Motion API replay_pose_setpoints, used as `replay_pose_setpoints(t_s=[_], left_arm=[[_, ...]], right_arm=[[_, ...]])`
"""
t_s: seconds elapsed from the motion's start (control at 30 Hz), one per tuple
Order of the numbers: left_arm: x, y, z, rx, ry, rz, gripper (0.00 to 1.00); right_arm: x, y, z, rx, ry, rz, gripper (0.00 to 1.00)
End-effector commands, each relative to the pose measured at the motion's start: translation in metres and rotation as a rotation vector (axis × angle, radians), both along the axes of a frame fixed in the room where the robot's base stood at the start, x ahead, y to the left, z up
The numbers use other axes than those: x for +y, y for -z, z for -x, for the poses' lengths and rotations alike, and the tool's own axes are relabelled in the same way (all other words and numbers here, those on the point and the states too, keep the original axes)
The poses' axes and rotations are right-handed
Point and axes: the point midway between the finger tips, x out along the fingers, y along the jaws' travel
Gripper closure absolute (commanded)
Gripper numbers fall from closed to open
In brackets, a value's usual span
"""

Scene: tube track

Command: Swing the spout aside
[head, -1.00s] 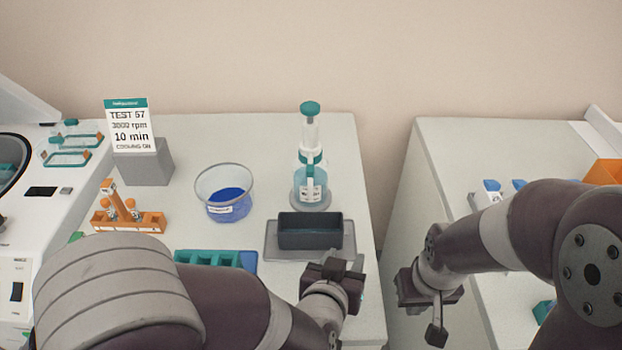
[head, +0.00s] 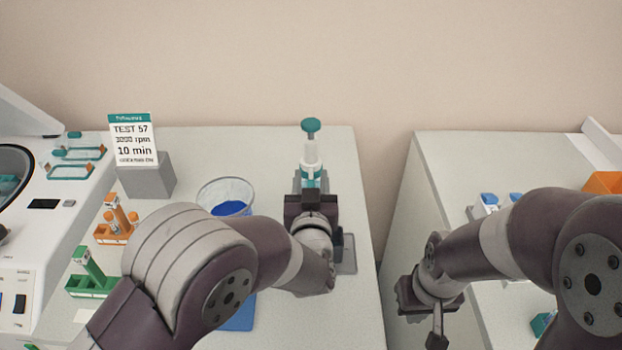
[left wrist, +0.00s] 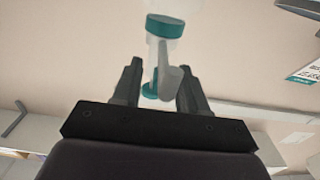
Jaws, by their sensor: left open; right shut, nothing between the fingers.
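The bottle-top dispenser (head: 311,150) has a teal cap, a clear-and-white barrel and a teal collar. It stands upright at the back of the middle table; its bottle is mostly hidden behind my left gripper. My left gripper (head: 312,186) is open right in front of it. In the left wrist view, the two fingers (left wrist: 158,88) stand either side of the pale spout (left wrist: 167,70), which hangs below the teal cap (left wrist: 165,27) towards the camera. I cannot tell whether a finger touches it. My right gripper (head: 437,335) is shut and empty, beyond the table's right edge.
A clear bowl of blue stuff (head: 231,207) is left of the dispenser, close to my left arm. The grey tray (head: 348,255) is mostly hidden under that arm. A sign (head: 133,140), orange rack (head: 112,234) and green rack (head: 92,283) stand further left.

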Motion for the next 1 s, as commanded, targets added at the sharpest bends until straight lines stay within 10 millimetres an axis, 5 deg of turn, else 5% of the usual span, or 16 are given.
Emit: replay_pose_setpoints(t_s=[0.27, 0.4, 0.43, 1.0], left_arm=[[0.0, 0.001, -0.003, 0.001, 0.001, 0.0, 0.57], [0.0, 0.0, -0.002, 0.001, 0.001, 0.0, 0.96], [0.0, 0.0, -0.002, 0.001, 0.001, 0.0, 1.0], [-0.011, 0.001, -0.003, 0.002, -0.137, 0.0, 1.0]], right_arm=[[0.0, 0.0, 0.0, 0.0, 0.0, 0.0, 1.0], [0.0, 0.0, 0.0, 0.0, 0.0, 0.0, 1.0], [0.0, 0.0, 0.0, 0.0, 0.0, 0.0, 1.0], [0.0, -0.003, 0.0, 0.0, 0.0, 0.0, 1.0]])
